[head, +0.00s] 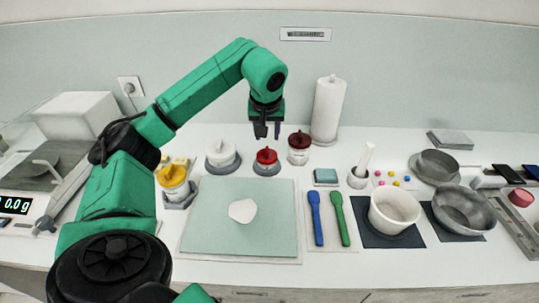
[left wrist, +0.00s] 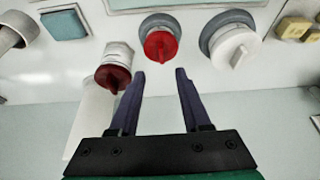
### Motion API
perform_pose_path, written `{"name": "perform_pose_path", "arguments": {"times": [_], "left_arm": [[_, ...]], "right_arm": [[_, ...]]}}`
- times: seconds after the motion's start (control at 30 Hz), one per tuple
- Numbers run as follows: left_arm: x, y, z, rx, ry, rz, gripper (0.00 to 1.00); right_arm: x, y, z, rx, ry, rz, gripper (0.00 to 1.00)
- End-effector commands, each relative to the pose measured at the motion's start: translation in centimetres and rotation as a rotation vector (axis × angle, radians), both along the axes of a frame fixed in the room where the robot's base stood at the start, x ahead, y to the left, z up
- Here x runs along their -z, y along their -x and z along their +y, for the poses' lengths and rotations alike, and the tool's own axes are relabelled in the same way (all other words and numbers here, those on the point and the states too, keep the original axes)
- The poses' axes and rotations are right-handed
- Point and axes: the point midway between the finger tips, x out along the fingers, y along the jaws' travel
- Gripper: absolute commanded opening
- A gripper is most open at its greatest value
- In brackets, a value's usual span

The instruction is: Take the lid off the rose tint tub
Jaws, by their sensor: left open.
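A small tub with a red knobbed lid (head: 266,156) sits in a grey ring holder on the counter behind the green mat; it looks like the rose tint tub. In the left wrist view its lid (left wrist: 160,44) is on, just beyond my fingertips. A clear jar with a dark red lid (head: 299,140) stands behind it to the right, and shows in the left wrist view (left wrist: 113,76). My left gripper (head: 266,134) is open and empty above and slightly behind the red-lidded tub, pointing down. In the left wrist view the gripper (left wrist: 160,73) has its fingers apart, not touching the lid.
A white-lidded tub (head: 222,152) stands left of the red one, a yellow-lidded tub (head: 172,176) farther left. A paper roll (head: 327,108) stands behind right. The green mat (head: 215,236) holds only a pale piece (head: 242,210).

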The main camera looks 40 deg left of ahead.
Motion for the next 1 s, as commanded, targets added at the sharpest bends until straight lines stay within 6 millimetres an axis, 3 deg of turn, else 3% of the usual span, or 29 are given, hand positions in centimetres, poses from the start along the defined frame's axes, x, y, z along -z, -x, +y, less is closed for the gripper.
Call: {"name": "perform_pose_path", "arguments": {"times": [0.1, 0.5, 0.7, 0.73, 0.83, 0.87, 1.0], "left_arm": [[2.3, -0.7, 0.7, -0.001, 0.000, 0.004, 0.47], [7.9, -2.7, 2.3, 0.001, 0.000, 0.002, 0.47], [8.3, -2.8, 2.4, 0.001, -0.002, -0.001, 0.47], [8.3, -2.8, 2.4, 0.001, -0.002, -0.001, 0.44], [8.3, -2.8, 2.4, 0.001, -0.002, -0.001, 0.05], [8.3, -2.8, 2.4, 0.001, -0.002, -0.001, 0.00], [8.3, -2.8, 2.4, 0.001, -0.002, -0.001, 0.00]], "right_arm": [[-0.7, 0.0, -0.3, -0.001, 0.004, -0.001, 0.50], [-2.9, 0.3, -0.3, 0.001, 0.004, 0.004, 0.50], [-2.7, 0.4, -0.1, 0.002, 0.002, 0.006, 0.50], [-2.7, 0.4, -0.1, 0.002, 0.001, 0.006, 0.50], [-2.7, 0.4, 0.1, 0.003, -0.002, 0.007, 0.50], [-2.7, 0.4, 0.2, 0.003, -0.003, 0.007, 0.50], [-2.7, 0.4, 0.2, 0.003, -0.003, 0.007, 0.50]]}}
